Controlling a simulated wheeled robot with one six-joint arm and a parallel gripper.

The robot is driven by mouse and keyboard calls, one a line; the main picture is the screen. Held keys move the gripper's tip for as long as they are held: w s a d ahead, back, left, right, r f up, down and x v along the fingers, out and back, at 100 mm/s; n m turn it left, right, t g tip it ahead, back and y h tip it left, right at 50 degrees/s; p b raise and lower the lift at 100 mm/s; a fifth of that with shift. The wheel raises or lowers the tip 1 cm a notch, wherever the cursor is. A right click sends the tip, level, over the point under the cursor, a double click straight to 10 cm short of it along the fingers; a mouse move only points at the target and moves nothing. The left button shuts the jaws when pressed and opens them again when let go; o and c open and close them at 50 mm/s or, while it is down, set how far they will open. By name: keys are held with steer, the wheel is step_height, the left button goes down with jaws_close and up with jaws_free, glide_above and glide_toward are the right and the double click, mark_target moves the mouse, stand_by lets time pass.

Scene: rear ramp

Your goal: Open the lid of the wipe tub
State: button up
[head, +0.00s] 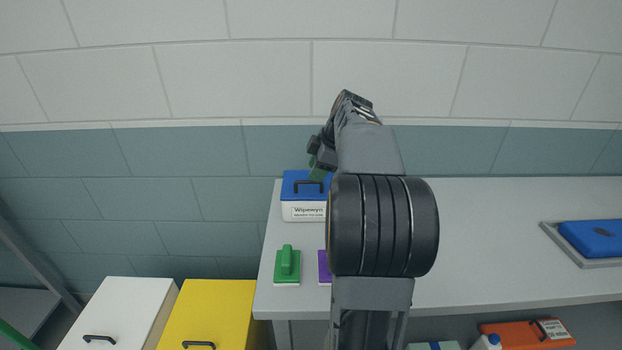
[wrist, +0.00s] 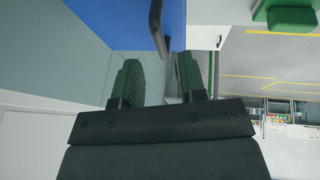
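The wipe tub (head: 305,213) is white with a label on its front and stands on the counter near its left end. Its blue lid (head: 288,190) looks shut and carries a dark handle (head: 309,184). My gripper (head: 318,158) is just above the lid's right part, with my arm hiding that side of the tub. In the wrist view, my gripper (wrist: 157,68) has its two green-padded fingers apart and nothing between the pads. The handle (wrist: 157,30) lies just beyond the fingertips, in line with the gap, against the blue lid (wrist: 115,15). I cannot tell whether they touch.
A green brush (head: 287,264) and a partly hidden purple item (head: 323,266) lie in front of the tub. A blue item sits in a grey tray (head: 592,262) at right. White (head: 120,312) and yellow (head: 215,310) bins stand below left. The wall is close behind.

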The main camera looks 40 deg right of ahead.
steer(key=shift+x, duration=1.65)
jaws_close()
